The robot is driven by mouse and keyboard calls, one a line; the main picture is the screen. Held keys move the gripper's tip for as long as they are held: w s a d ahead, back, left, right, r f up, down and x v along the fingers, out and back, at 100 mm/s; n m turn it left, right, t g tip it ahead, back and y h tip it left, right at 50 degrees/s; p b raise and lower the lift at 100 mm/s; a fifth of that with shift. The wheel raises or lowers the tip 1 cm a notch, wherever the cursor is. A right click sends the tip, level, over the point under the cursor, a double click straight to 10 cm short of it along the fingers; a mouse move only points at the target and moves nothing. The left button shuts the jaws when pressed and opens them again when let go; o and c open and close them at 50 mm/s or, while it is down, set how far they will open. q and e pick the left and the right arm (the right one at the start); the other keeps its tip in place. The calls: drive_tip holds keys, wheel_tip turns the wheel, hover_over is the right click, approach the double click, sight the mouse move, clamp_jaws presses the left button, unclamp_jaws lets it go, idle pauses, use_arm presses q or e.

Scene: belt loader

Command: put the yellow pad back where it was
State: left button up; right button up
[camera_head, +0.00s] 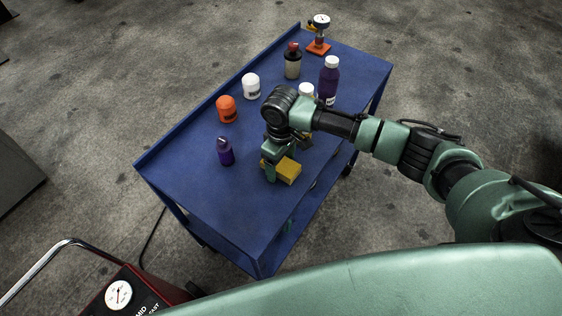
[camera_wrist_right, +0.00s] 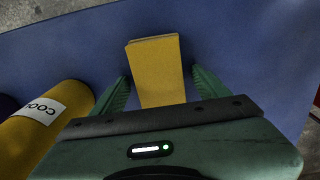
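The yellow pad (camera_head: 289,172) lies on the blue table top (camera_head: 210,192), near its front right edge. In the right wrist view the yellow pad (camera_wrist_right: 157,70) is a block between the two green fingers. My right gripper (camera_head: 270,168) is down at the pad from above. In the wrist view the right gripper (camera_wrist_right: 160,74) is open, with a narrow gap between each finger and the pad. The gripper hides part of the pad in the head view. My left gripper is not in view.
A yellow labelled bottle (camera_wrist_right: 36,130) is left of the gripper. The table's near end is clear.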

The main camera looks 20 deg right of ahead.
sight(281, 164)
drive_tip(key=shift+r, duration=0.15)
wheel_tip(281, 164, up, 12)
drive_tip(key=b, duration=0.2)
drive_tip(key=shift+b, duration=0.3)
idle(0.3)
